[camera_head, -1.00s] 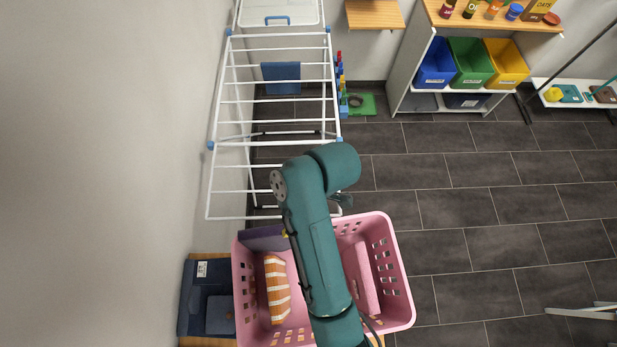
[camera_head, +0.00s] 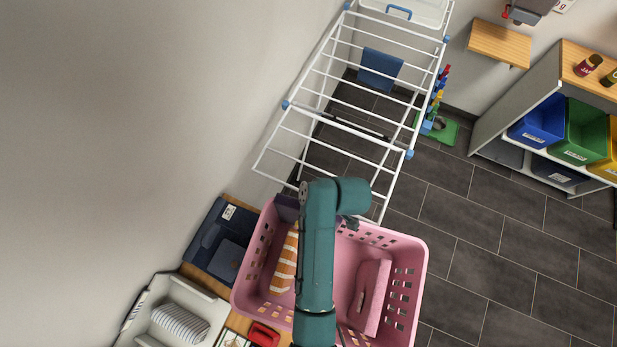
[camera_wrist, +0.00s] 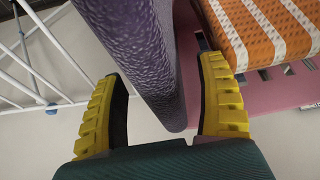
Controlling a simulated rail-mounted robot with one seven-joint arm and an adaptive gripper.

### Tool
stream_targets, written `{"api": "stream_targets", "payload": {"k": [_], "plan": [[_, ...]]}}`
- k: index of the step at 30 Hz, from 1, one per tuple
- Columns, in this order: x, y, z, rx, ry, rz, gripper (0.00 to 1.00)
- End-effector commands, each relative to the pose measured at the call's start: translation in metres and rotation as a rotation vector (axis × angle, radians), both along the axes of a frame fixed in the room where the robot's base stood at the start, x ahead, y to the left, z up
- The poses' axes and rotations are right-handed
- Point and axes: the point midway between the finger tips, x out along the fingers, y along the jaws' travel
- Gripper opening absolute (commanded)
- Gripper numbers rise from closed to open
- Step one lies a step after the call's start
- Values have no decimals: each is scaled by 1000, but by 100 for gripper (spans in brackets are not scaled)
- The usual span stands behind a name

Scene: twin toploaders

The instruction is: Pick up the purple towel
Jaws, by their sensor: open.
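The purple towel (camera_wrist: 150,60) hangs over the rim of the pink basket. In the wrist view its near end lies between the two yellow fingers of my gripper (camera_wrist: 165,112), with gaps on both sides. The fingers are open. In the head view the purple towel (camera_head: 286,207) shows at the basket's back left corner, partly hidden by my arm. The fingertips are hidden behind my arm in that view.
An orange-and-white striped towel (camera_head: 285,262) lies in the pink basket (camera_head: 413,262), close beside the purple towel. A pink cloth (camera_head: 372,297) is in its right part. A white drying rack (camera_head: 345,125) with a blue cloth (camera_head: 380,68) stands behind. A wall is left.

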Motion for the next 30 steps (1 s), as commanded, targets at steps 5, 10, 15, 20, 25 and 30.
{"api": "stream_targets", "payload": {"k": [5, 10, 15, 20, 25, 30], "plan": [[1, 3, -9, -1, -1, 0, 73], [1, 3, -9, 0, -1, 0, 73], [1, 3, -10, 0, 0, 0, 73], [1, 3, -13, 0, 0, -1, 73], [1, 3, -14, 0, -1, 0, 73], [1, 3, -14, 0, -1, 0, 73]]}}
